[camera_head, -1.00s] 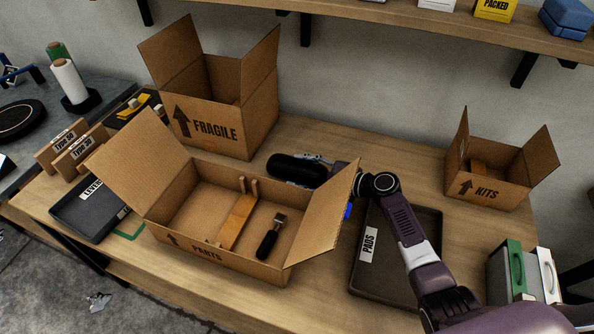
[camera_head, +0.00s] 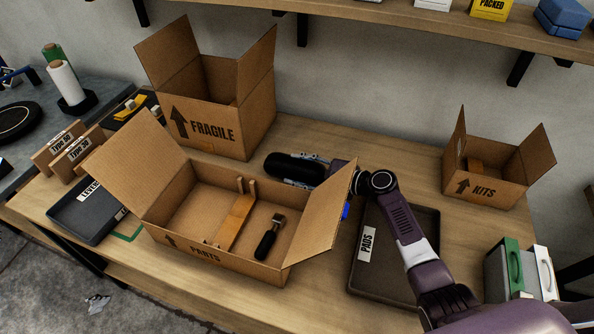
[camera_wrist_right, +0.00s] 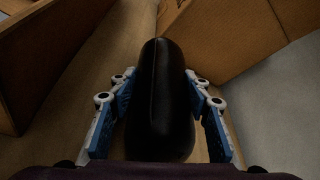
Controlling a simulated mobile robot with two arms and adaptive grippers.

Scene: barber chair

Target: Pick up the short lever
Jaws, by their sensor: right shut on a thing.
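The short lever (camera_head: 268,240), with a black grip and a metal end, lies in the open cardboard box marked PARTS (camera_head: 212,257). My right gripper (camera_head: 308,170) is outside that box, behind its right flap, and apart from the lever. It is shut on a long black pad (camera_head: 288,165), which hides part of the fingers. In the right wrist view the pad (camera_wrist_right: 162,95) sits between the two blue-lined fingers. My left gripper is not in view.
A wooden-coloured bracket (camera_head: 236,220) lies beside the lever. The FRAGILE box (camera_head: 225,140) stands behind, the KITS box (camera_head: 500,192) at right. A dark PADS tray (camera_head: 365,280) lies under my right arm. A LEVERS tray (camera_head: 75,217) is at left.

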